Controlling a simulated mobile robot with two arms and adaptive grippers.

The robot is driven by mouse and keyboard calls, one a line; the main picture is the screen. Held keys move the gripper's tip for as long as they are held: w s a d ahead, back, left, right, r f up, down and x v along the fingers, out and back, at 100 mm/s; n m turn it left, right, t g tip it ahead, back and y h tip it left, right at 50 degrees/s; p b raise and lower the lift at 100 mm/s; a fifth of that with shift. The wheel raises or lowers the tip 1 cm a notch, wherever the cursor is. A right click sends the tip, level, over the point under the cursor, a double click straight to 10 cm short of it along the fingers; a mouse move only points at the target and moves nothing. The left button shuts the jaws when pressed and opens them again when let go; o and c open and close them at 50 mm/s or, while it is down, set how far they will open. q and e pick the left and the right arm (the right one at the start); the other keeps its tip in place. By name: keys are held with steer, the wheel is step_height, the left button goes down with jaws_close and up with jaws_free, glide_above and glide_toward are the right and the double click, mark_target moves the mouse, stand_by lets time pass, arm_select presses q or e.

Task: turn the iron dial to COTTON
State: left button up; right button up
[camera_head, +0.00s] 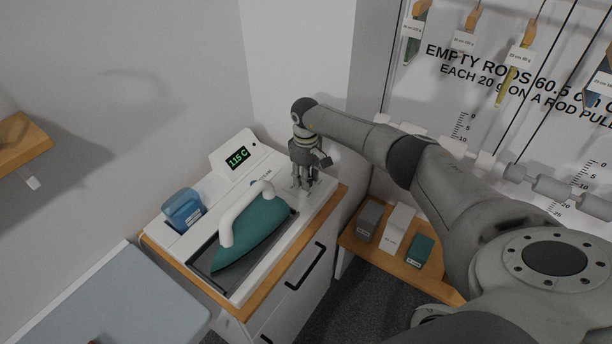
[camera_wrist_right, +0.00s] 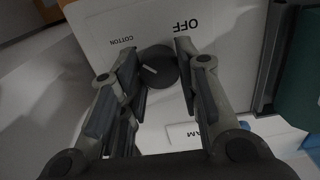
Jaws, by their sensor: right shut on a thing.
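The iron dial (camera_wrist_right: 158,67) is a dark round knob with a short white pointer mark on its left part, in the right wrist view. The word COTTON (camera_wrist_right: 122,40) is printed to its upper left and OFF (camera_wrist_right: 186,26) to its upper right. My right gripper (camera_wrist_right: 157,60) is shut on the dial, one finger on each side. In the head view my right gripper (camera_head: 305,184) points down at the right end of the white iron station (camera_head: 190,240), and its fingers hide the dial. My left gripper is not in view.
A teal iron (camera_head: 255,240) with a white handle lies just left of my right gripper. A display (camera_head: 238,158) reads 115 C, with a blue container (camera_head: 183,208) left of it. A low wooden shelf (camera_head: 388,262) with small boxes is to the right.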

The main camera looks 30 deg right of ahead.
steer(key=o, duration=1)
step_height(320, 180, up, 12)
steer(key=shift+r, duration=0.1)
stand_by(0.5)
